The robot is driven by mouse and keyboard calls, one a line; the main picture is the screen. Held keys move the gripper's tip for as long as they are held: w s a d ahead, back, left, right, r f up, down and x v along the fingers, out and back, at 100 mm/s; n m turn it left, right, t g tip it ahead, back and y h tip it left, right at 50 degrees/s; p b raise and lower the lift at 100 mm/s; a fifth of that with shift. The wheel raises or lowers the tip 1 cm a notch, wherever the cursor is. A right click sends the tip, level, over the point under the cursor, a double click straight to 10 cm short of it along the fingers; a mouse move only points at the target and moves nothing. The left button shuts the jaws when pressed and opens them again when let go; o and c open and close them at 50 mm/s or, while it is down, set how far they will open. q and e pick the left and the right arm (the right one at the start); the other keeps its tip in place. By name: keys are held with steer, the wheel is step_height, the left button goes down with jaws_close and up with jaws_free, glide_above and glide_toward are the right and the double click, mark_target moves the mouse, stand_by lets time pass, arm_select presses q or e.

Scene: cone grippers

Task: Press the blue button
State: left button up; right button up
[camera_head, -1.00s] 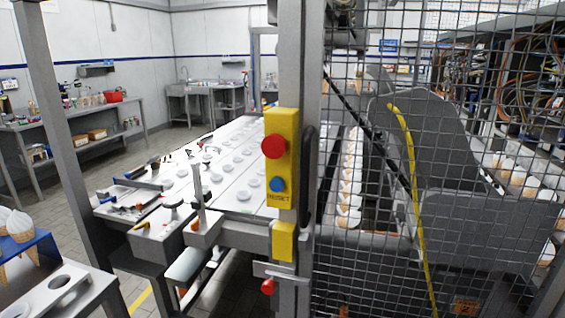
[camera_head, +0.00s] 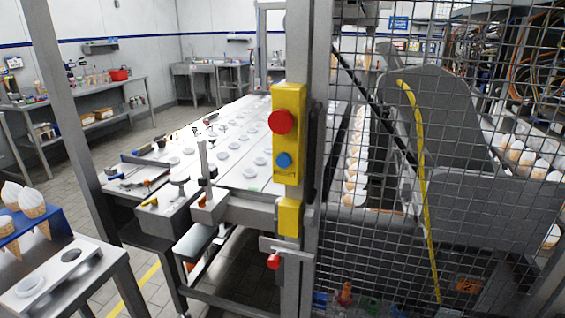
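The blue button (camera_head: 284,160) is small and round. It sits on the lower half of a yellow control box (camera_head: 289,100), below a larger red button (camera_head: 281,121). The box is fixed to a grey upright post (camera_head: 299,50) near the middle of the view. A label is under the blue button, partly readable. Neither of my grippers shows in the head view, and nothing touches the button.
A wire mesh guard (camera_head: 400,270) fills the right side, with machinery and cones behind it. A white table with tools (camera_head: 225,175) stands behind the post. A metal stand (camera_head: 100,262) and a blue cone holder (camera_head: 45,228) are at the lower left.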

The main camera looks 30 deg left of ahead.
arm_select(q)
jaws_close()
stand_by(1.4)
